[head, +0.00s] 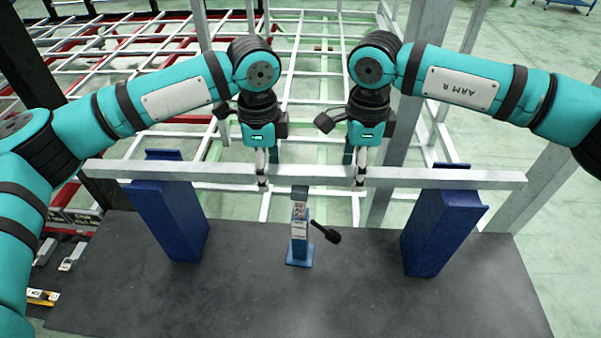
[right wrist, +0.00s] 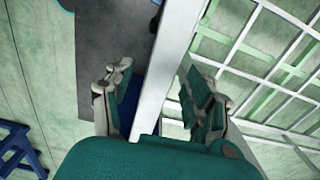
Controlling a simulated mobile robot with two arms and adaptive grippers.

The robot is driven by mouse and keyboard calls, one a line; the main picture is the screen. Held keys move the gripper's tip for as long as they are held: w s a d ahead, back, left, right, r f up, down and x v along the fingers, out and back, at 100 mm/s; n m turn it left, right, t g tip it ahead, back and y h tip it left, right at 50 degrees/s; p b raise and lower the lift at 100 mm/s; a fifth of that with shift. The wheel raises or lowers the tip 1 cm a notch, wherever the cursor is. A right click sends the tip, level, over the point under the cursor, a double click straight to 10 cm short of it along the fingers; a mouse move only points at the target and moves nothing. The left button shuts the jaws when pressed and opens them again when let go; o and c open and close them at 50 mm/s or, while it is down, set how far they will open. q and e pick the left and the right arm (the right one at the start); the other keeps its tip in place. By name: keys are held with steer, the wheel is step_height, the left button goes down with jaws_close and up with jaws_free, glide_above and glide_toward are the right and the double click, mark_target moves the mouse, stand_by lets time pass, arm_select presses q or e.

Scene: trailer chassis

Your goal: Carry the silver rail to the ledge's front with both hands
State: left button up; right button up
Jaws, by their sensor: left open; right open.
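The silver rail (head: 440,176) lies level from left to right across the tops of two blue stands, a left one (head: 170,210) and a right one (head: 440,230). My left gripper (head: 262,184) is at the rail left of its middle, pointing down, with a finger in front of it. My right gripper (head: 360,184) is at the rail right of the middle in the same way. In the right wrist view the rail (right wrist: 168,65) runs between the open fingers of my right gripper (right wrist: 158,95), with gaps beside it. The far fingers are mostly hidden in the head view.
The stands are on a dark grey top (head: 290,300), possibly the ledge. A small blue post (head: 299,235) with a black handle stands between them, just in front of the rail. A white and red frame (head: 150,50) fills the back. The top's front is clear.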

arm_select(q)
steer(key=shift+f, duration=0.1)
steer(key=shift+c, duration=0.4)
arm_select(e)
steer(key=shift+f, duration=0.1)
steer(key=shift+c, duration=0.4)
arm_select(q)
jaws_close()
arm_select(e)
jaws_close()
